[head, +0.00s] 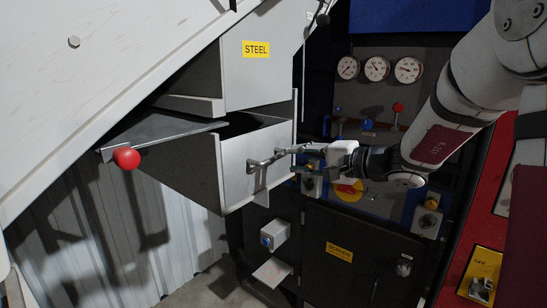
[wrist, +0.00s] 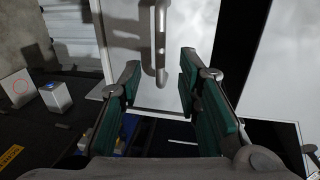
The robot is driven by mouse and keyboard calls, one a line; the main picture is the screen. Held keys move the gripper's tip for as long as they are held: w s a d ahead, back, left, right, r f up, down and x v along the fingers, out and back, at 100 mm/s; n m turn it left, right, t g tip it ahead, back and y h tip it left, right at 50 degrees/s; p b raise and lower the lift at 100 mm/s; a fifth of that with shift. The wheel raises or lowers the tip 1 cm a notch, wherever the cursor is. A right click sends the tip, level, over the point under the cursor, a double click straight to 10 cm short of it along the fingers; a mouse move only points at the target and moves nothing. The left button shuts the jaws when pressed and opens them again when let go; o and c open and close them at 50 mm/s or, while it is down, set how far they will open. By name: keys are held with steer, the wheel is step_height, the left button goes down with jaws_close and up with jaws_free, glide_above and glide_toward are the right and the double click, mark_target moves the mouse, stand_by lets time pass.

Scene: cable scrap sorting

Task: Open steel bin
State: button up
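The steel bin (head: 252,178) is a grey metal drawer below a panel with a yellow STEEL label (head: 256,49). Its top is open, showing a dark interior, and its front stands out from the panel above. A bar handle (head: 258,164) is on its front; it also shows in the wrist view (wrist: 160,40). My gripper (head: 287,151) is at the handle from the right. In the wrist view, my gripper's green-padded fingers (wrist: 159,78) are spread, with the handle's end between the tips and gaps on both sides. Contact is not visible.
A red ball knob (head: 126,158) on a lever stands left of the bin. Several gauges (head: 376,68) and a red-knobbed lever (head: 397,107) are on the back panel. A dark labelled cabinet (head: 340,275) stands below right. Bare floor shows at lower left.

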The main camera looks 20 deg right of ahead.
mark_target(277, 158)
steer(key=x, duration=0.7)
steer(key=shift+w+a+p, duration=0.25)
steer(key=shift+w+p, duration=0.05)
steer(key=shift+p, duration=0.1)
jaws_close()
steer(key=shift+f, duration=0.1)
